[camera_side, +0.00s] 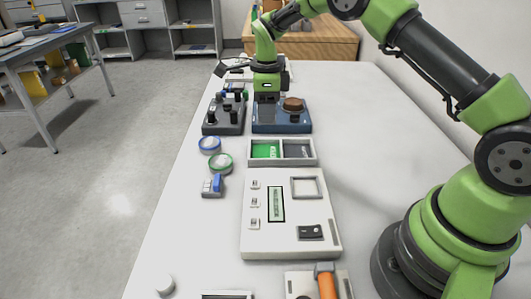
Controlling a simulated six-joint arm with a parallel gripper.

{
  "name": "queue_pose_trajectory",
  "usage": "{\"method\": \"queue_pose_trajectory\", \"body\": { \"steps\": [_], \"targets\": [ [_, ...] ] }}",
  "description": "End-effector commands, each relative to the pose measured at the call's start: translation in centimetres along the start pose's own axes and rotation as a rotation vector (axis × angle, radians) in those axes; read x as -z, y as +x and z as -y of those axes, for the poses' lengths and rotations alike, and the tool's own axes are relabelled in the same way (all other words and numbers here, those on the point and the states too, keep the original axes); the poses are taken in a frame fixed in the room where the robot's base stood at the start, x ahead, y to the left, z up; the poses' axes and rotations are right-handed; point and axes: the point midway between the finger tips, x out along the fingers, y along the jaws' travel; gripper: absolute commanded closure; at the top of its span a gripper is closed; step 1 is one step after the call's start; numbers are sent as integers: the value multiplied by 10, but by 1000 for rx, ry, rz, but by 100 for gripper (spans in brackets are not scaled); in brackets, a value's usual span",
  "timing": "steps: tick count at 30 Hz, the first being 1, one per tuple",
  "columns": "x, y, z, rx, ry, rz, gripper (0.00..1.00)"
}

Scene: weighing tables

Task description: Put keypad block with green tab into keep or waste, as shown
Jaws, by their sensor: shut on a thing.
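My gripper (267,95) is at the far end of the table, low over the dark blue box. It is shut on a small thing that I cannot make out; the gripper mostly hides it. No keypad block with a green tab shows clearly. A small block with pale keys and a blue tab (212,186) lies at the table's left edge. The two-part tray (282,163) has a green compartment (265,151) on the left and a grey one (298,150) on the right. A white panel (262,240) carries a small display (276,204), whose text is too small to read.
The dark blue box (281,127) bears a brown round piece (294,104). A grey block with black knobs (225,127) stands beside it. Blue (209,144) and green (220,162) rings lie near the left edge. An orange-handled tool (326,283) lies in front.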

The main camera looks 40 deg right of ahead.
Motion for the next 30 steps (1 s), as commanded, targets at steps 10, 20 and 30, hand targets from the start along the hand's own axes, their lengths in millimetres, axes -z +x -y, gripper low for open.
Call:
{"method": "queue_pose_trajectory", "body": {
  "steps": [10,20,30],
  "targets": [
    [-2,40,7,-4,3,1,78],
    [-3,83,8,-1,3,4,78],
    [-3,102,8,2,3,7,78]
  ]
}}
